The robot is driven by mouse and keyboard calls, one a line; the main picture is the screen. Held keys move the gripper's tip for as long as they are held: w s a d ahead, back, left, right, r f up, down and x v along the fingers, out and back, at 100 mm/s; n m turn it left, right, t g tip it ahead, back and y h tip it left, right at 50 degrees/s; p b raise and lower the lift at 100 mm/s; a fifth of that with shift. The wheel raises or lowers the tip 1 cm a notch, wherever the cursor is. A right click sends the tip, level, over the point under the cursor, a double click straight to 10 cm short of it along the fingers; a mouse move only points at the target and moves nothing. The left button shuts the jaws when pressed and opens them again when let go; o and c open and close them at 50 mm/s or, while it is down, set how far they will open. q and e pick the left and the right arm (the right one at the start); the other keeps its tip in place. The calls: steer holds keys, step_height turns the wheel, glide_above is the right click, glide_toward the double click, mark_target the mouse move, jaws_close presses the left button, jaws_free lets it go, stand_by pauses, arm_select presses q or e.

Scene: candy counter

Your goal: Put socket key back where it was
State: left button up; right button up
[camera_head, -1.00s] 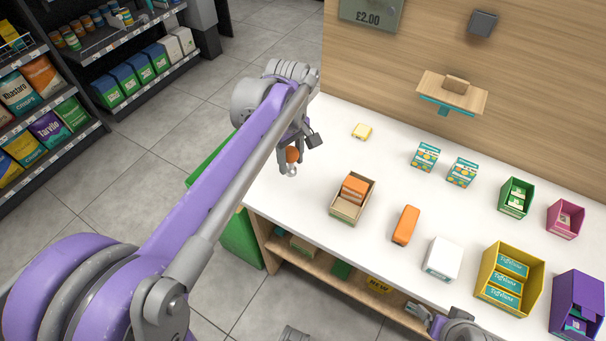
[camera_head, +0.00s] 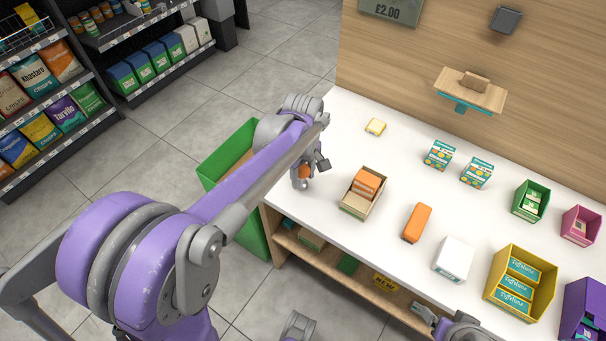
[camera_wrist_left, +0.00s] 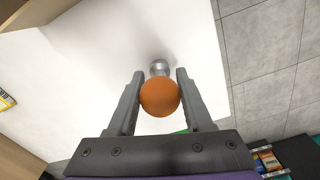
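The socket key shows as an orange ball handle (camera_wrist_left: 160,97) with a silver metal end (camera_wrist_left: 160,67) beyond it in the left wrist view. My left gripper (camera_wrist_left: 158,92) has its two fingers on either side of the orange ball, closed on it. In the head view the left gripper (camera_head: 303,178) hangs at the left end of the white counter, mostly covering the key. I cannot tell whether the key touches the counter. My right gripper (camera_head: 430,317) is at the bottom edge of the head view, small and partly cut off; its opening is unclear.
On the white counter (camera_head: 330,225) stand a tan box with an orange pack (camera_head: 349,206), an orange block (camera_head: 417,223), a white box (camera_head: 453,259) and a yellow display box (camera_head: 547,295). A green bin (camera_head: 214,165) stands left of the counter.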

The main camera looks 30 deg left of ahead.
arm_select(q)
steer(key=o, duration=0.3)
steer(key=shift+o, duration=0.2)
step_height(320, 180, up, 12)
steer(key=shift+f+p, duration=0.25)
steer(key=shift+p, duration=0.5)
steer(key=shift+s+d+r, duration=0.15)
steer(key=shift+s, duration=0.05)
steer(key=s+d+f+m+t, duration=0.2)
steer(key=s+f+m, duration=0.3)
steer(key=s, duration=0.3)
steer(key=s+d+f+m+t, duration=0.3)
steer(key=s+f+m, duration=0.3)
steer(key=s+m, duration=0.2)
steer(key=shift+s+d, duration=0.25)
steer(key=shift+d, duration=0.45)
